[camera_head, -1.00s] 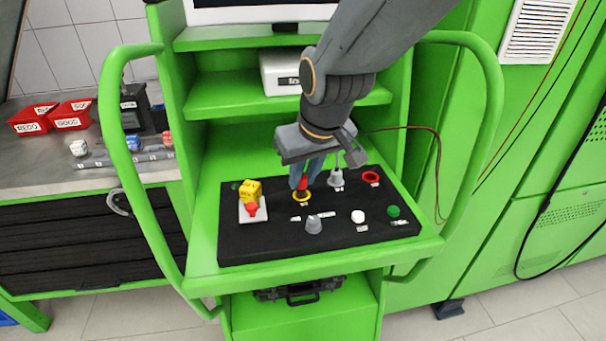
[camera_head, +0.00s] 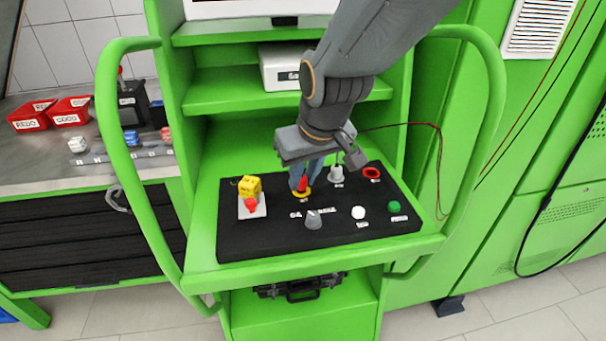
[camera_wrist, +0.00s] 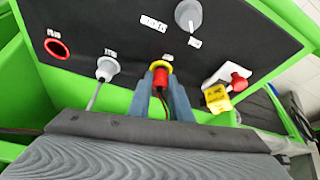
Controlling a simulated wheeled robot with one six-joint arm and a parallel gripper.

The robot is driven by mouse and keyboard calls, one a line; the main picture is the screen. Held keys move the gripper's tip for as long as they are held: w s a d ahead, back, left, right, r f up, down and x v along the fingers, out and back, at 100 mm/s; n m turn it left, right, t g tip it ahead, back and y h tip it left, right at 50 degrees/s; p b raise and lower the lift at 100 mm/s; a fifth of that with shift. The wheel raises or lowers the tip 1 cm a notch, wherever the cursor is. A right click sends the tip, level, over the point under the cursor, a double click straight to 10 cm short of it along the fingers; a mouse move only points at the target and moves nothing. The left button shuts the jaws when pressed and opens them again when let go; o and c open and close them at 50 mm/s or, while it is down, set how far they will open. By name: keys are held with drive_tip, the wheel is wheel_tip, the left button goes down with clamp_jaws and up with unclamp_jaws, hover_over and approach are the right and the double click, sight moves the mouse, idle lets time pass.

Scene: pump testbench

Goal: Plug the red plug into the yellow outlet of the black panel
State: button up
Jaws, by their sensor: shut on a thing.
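The red plug (camera_wrist: 160,79) is between the two blue-grey fingers of my gripper (camera_wrist: 161,90), which is shut on it. A dark lead trails from the plug's rear. In the wrist view the plug's front end overlaps the yellow outlet (camera_wrist: 160,65), in line with it. In the head view the plug (camera_head: 302,184) stands at the yellow outlet (camera_head: 305,195) on the black panel (camera_head: 265,240), and my gripper (camera_head: 301,187) is above the panel. The plug and fingers partly hide the outlet. I cannot tell how deep the plug sits.
A grey outlet (camera_head: 337,174) with a pin or lead in it and a red outlet (camera_head: 372,173) are to the right. A yellow-and-red switch (camera_head: 250,190) on a white plate is to the left. A grey knob (camera_head: 313,219), white button (camera_head: 358,212) and green button (camera_head: 393,207) lie nearer.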

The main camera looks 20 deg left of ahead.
drive_tip(key=shift+f, duration=0.5)
drive_tip(key=o, duration=1.4)
drive_tip(key=shift+r, duration=0.2)
drive_tip(key=shift+r+p, duration=2.95)
drive_tip(key=shift+r, duration=0.9)
